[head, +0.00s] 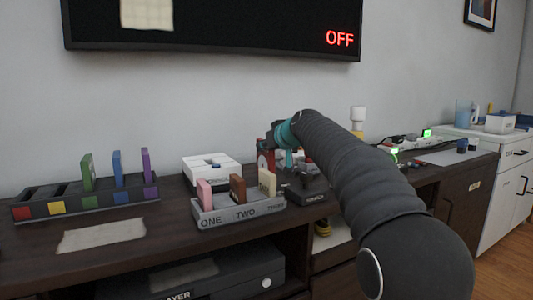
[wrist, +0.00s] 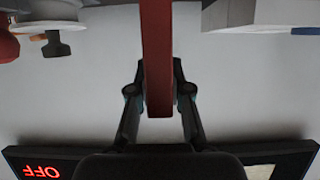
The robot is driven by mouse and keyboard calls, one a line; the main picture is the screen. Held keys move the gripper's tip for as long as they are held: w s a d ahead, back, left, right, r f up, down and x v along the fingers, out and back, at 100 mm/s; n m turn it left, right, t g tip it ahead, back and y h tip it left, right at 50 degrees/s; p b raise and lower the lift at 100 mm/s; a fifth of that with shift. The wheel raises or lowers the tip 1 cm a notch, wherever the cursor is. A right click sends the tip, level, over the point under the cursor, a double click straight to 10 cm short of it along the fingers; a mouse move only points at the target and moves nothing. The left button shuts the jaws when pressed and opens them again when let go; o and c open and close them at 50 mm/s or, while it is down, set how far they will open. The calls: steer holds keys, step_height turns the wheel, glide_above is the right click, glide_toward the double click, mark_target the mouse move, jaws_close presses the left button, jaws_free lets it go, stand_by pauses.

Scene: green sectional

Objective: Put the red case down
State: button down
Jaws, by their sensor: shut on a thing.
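The red case (wrist: 157,50) is held between the two fingers of my gripper (wrist: 158,78) in the wrist view, its narrow edge towards the camera. In the head view the red case (head: 264,161) is partly visible below my gripper (head: 272,142), behind the grey rack; my arm hides part of this area. The long dark rack (head: 90,206) at left has coloured labels, including red and yellow at its left end. Green, blue and purple cases stand in it. I cannot tell whether the red case touches anything below.
A grey rack (head: 240,213) marked ONE, TWO holds pink, brown and cream cases. A white console (head: 212,168) is behind it, and a black box (head: 306,194) is to its right. A paper sheet (head: 101,234) lies before the dark rack. A wall screen (head: 220,30) hangs above.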

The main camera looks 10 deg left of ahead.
steer(key=shift+f, duration=0.55)
steer(key=shift+f, duration=0.15)
steer(key=c, duration=1.1)
jaws_free()
steer(key=shift+s+d+r, duration=0.15)
steer(key=shift+s+r, duration=0.05)
steer(key=shift+r, duration=0.05)
steer(key=b+v, duration=0.1)
steer(key=v, duration=1)
steer(key=shift+s+d, duration=0.2)
